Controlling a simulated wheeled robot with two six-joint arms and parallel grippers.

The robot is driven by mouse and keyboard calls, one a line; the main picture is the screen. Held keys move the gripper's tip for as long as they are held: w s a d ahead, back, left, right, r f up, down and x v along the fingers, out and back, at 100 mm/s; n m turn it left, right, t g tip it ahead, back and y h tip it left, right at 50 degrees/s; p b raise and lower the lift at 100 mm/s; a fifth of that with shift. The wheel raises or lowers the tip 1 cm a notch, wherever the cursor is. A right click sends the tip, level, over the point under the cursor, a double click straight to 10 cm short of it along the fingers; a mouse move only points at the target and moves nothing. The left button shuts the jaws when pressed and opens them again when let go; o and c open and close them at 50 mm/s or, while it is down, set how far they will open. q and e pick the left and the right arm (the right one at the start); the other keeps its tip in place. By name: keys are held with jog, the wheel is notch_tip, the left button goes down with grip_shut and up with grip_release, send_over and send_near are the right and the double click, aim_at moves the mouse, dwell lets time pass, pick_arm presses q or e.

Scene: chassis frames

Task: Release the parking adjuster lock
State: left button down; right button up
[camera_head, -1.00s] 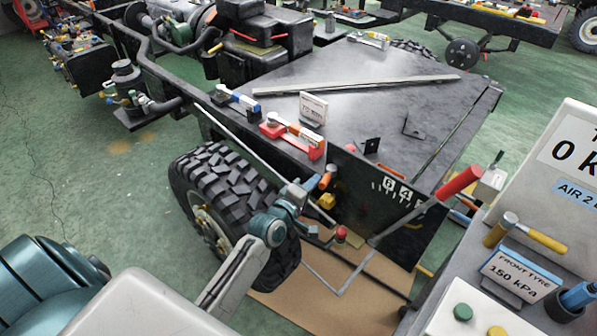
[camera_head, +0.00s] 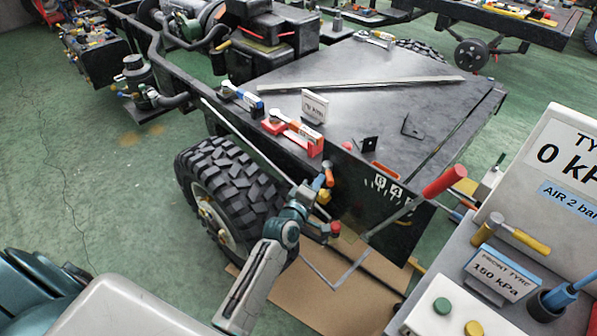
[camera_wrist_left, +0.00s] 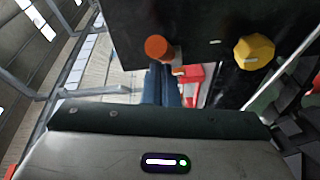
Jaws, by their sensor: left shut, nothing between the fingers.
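My left gripper (camera_wrist_left: 161,88) is shut and empty, pointing at the dark side panel (camera_head: 347,187) of the chassis. In the left wrist view its fingertips are just below and beside an orange round knob (camera_wrist_left: 157,47); I cannot tell whether they touch it. A lever with a red grip (camera_head: 444,181) slants up in front of the panel. No label names the lock. My right gripper is not in view.
A large tyre (camera_head: 228,182) stands left of the panel. A red-topped part (camera_head: 335,229) is below the knobs. A scale plate (camera_head: 388,185) has an orange strip (camera_head: 385,169) above it. A grey console (camera_head: 480,260) is at right. Green floor is free at left.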

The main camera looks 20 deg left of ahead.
pick_arm(q)
jog(key=shift+w+d, duration=0.2)
jog(key=shift+d, duration=0.9)
